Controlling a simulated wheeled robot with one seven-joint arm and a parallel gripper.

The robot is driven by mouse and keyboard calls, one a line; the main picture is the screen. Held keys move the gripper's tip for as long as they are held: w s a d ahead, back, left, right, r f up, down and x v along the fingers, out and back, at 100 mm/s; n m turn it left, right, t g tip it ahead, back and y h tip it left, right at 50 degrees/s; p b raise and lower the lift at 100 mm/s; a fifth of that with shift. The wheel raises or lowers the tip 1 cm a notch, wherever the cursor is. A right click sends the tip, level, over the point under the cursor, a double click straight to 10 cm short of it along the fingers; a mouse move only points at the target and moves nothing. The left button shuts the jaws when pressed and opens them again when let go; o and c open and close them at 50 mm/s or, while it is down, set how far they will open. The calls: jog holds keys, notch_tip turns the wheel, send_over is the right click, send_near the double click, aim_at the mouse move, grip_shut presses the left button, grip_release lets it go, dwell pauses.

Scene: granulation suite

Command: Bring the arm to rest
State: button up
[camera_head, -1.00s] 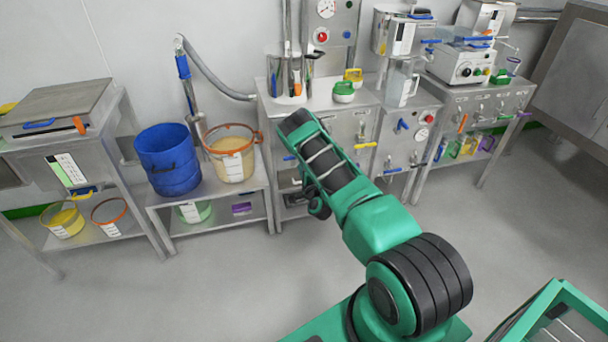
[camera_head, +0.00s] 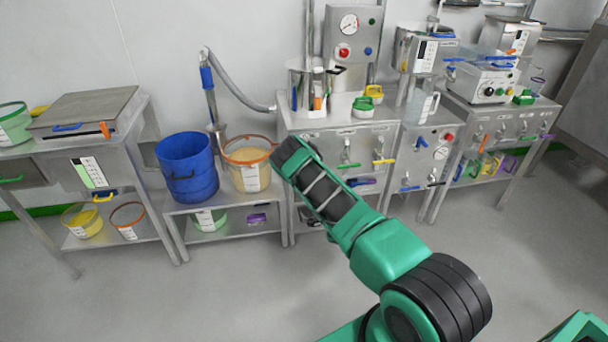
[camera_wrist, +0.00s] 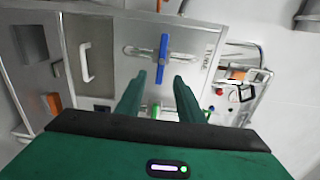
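My gripper (camera_wrist: 159,79) shows in the wrist view with its two green fingers apart and a clear gap between them; nothing is held. Past the fingertips is a steel cabinet front (camera_wrist: 116,60) with a blue lever handle (camera_wrist: 162,58), which appears in line with the gap; I see no contact. In the head view my green and black arm reaches from the lower right up toward the middle bench (camera_head: 330,130). The gripper itself is hidden there behind the arm's far end.
A blue bucket (camera_head: 187,168) and an orange-rimmed tub (camera_head: 249,163) stand on a low bench left of my arm. A side bench (camera_head: 135,150) stands farther left, and equipment benches stand to the right. The grey floor (camera_head: 230,290) in front is clear.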

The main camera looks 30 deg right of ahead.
jog(key=w+a+r+n+g+y, duration=0.2)
jog(key=w+a+r+n+y, duration=0.3)
jog(key=r, duration=0.5)
jog(key=s+a+r+n+g, duration=0.1)
jog(key=s+r+n+g, duration=0.15)
jog(key=r, duration=0.25)
jog(key=s+a+r+n+g, duration=0.1)
jog(key=s+r+n+g, duration=0.1)
jog(key=r+n, duration=0.3)
jog(key=s+r+g, duration=0.3)
jog(key=s+r, duration=0.2)
jog(key=s, duration=1.1)
jog(key=s+a+r+n+g, duration=0.1)
jog(key=s+r+g, duration=0.3)
jog(key=s, duration=1.2)
jog(key=s+a+r+n+g, duration=0.1)
jog(key=s+r+g, duration=0.3)
jog(key=s, duration=1.3)
notch_tip(320, 180, up, 3)
jog(key=shift+a+r, duration=0.1)
jog(key=shift+a, duration=0.1)
jog(key=shift+n, duration=0.25)
